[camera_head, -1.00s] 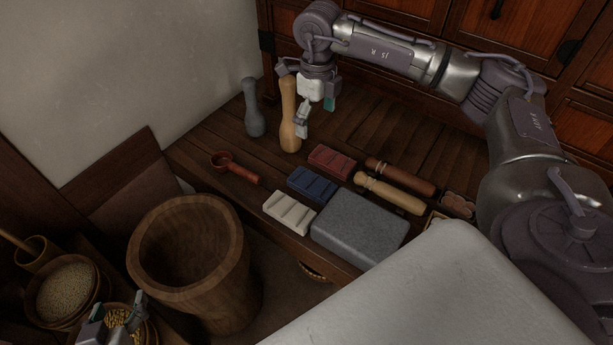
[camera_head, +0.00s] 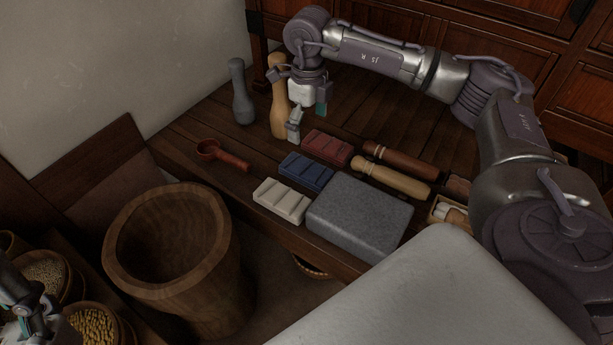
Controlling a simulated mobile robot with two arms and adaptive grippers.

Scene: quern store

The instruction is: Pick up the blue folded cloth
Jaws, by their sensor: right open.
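The blue folded cloth (camera_head: 306,171) lies on the dark wooden bench, between a red folded cloth (camera_head: 327,147) and a white folded one (camera_head: 282,201). All of it seems to show, with its ridged folds facing up. My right gripper (camera_head: 307,118) hangs with its fingers down, open and empty, above the bench behind the blue cloth and apart from it. Its fingers are beside the tan wooden pestle. My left gripper (camera_head: 35,312) is at the lower left edge, partly cut off, close to the grain bowls; I cannot tell its jaw state.
A grey stone block (camera_head: 360,217) stands right in front of the cloths. Wooden rollers (camera_head: 392,180) lie to their right. A red ladle (camera_head: 222,155), grey pestle (camera_head: 242,92) and tan pestle (camera_head: 278,112) are left and behind. A large wooden mortar (camera_head: 168,255) stands front left.

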